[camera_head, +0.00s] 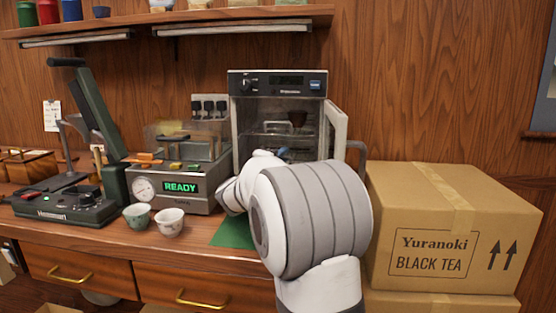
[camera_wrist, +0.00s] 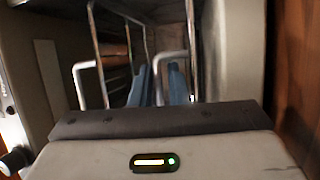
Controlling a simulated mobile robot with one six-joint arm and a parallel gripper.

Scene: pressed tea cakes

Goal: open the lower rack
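The drying cabinet (camera_head: 278,82) stands on the counter with its door (camera_head: 334,130) swung open to the right. In the head view my arm covers its lower part, so the lower rack is hidden there. Blue on my gripper (camera_head: 283,152) shows just inside the opening. In the wrist view the two blue fingers of my gripper (camera_wrist: 159,84) stand apart inside the cabinet. A pale U-shaped handle (camera_wrist: 172,54) has one leg between them, with a small gap visible; contact is unclear. Another pale handle (camera_wrist: 84,66) is at the left. I cannot tell which handle is the lower rack's.
A tea carton (camera_head: 450,225) stands close on the right. A press with a READY display (camera_head: 180,187) and two cups (camera_head: 168,222) stand left of the cabinet. A green mat (camera_head: 232,234) lies in front, and a shelf (camera_head: 180,20) hangs above.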

